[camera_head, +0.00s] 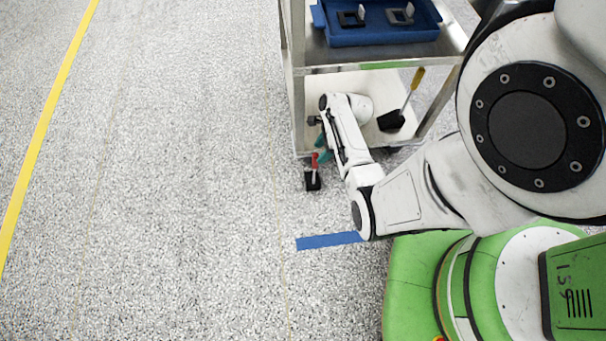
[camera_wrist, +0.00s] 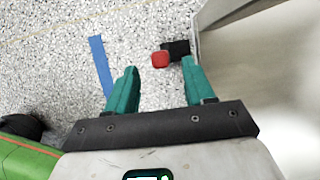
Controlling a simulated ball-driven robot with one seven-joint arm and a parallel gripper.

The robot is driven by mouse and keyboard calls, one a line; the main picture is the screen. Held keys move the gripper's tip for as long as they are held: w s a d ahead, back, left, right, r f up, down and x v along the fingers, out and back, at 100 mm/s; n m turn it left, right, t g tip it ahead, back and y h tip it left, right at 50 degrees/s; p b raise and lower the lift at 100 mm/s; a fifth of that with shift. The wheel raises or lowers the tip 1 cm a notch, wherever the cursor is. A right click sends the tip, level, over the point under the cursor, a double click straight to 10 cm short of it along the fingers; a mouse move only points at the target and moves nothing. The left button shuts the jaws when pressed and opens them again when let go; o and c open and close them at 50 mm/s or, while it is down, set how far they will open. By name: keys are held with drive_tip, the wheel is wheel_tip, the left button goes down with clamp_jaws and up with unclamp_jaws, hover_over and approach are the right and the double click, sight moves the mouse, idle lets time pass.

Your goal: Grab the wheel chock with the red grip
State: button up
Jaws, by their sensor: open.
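The wheel chock is a small black block (camera_head: 313,182) with an upright red grip (camera_head: 315,161). It stands on the speckled floor beside the cart's lower corner. My gripper (camera_head: 322,152) has teal fingers and is open, close to the red grip; the arm partly hides it in the head view. In the wrist view, the red grip (camera_wrist: 160,59) shows from above, just beyond and between the two fingertips (camera_wrist: 160,66). The black block (camera_wrist: 177,47) lies partly behind the right finger. No contact shows.
A metal cart (camera_head: 299,90) stands right beside the chock, with a blue tray (camera_head: 378,36) on its upper shelf. A black tool with a yellow handle (camera_head: 414,82) is on the lower shelf. A blue floor strip (camera_head: 325,241) lies nearer. Floor to the left is clear.

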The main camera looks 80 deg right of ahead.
sight(313, 159)
drive_tip(key=b+x, duration=0.4)
drive_tip(key=x, duration=0.3)
drive_tip(key=shift+d, duration=0.1)
drive_tip(key=shift+r, duration=0.1)
drive_tip(key=shift+c, duration=0.4)
clamp_jaws()
idle(0.7)
